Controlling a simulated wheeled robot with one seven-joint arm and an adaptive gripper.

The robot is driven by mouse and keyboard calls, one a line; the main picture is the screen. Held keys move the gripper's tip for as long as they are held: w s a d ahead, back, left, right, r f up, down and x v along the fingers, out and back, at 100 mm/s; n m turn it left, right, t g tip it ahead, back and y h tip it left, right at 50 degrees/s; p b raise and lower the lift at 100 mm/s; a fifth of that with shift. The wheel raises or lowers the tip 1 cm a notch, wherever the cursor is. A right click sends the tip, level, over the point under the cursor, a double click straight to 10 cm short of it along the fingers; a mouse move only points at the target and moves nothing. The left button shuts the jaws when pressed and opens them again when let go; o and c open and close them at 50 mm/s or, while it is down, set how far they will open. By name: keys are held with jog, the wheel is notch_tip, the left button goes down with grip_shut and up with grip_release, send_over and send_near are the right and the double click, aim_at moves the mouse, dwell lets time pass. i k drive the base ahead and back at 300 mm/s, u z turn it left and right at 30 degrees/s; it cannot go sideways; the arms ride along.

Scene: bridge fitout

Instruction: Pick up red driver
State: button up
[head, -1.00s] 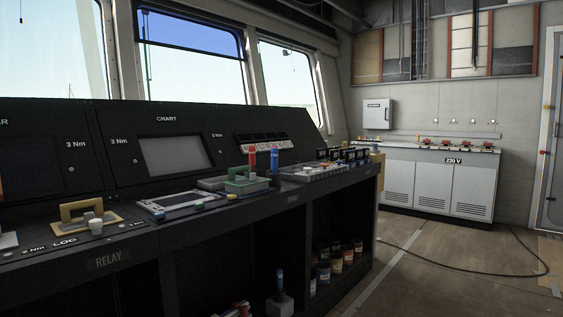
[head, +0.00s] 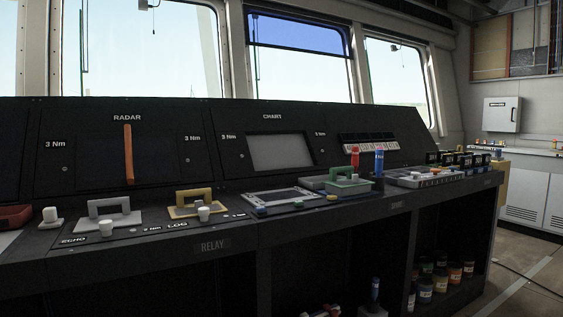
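The red driver (head: 355,157) stands upright on the right part of the console top, its red handle up. It is beside or behind a green tray (head: 349,186), and its lower part is hidden. A blue-handled driver (head: 379,162) stands just to its right. My gripper is not in view in the head view.
The console's front edge (head: 300,216) runs across the view, with open shelves below holding several jars (head: 425,290). A yellow handle (head: 193,203), a grey handle (head: 109,213) and a flat panel (head: 279,198) lie left of the tray. Floor shows at the far right.

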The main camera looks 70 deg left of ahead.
aim_at(355, 150)
jog(key=u, duration=1.8)
